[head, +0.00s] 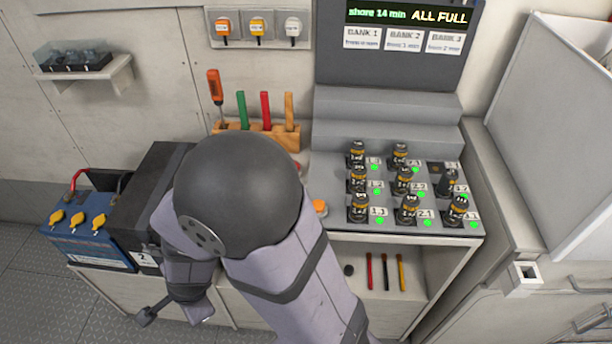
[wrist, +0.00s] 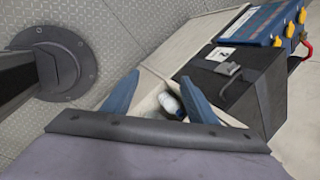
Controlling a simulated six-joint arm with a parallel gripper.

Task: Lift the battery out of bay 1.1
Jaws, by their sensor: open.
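The battery in bay 1.1 (head: 359,208) is a small dark cylinder with an orange band. It stands upright at the front left of the grey charging rack (head: 385,221), beside a 1.1 label and a green light. My gripper (head: 174,316) hangs low at the left in the head view, well away from the rack. In the wrist view its two blue fingers (wrist: 160,84) are spread apart, with nothing held between them. The rack is not visible in the wrist view. My arm does not cover the bay 1.1 battery.
Several similar batteries fill neighbouring bays, including bay 2.1 (head: 407,209) close to the right. A dark box (head: 150,190) and a blue battery (head: 88,235) stand at the left. A wooden tool holder (head: 262,134) is behind my arm. A display (head: 405,15) reads ALL FULL.

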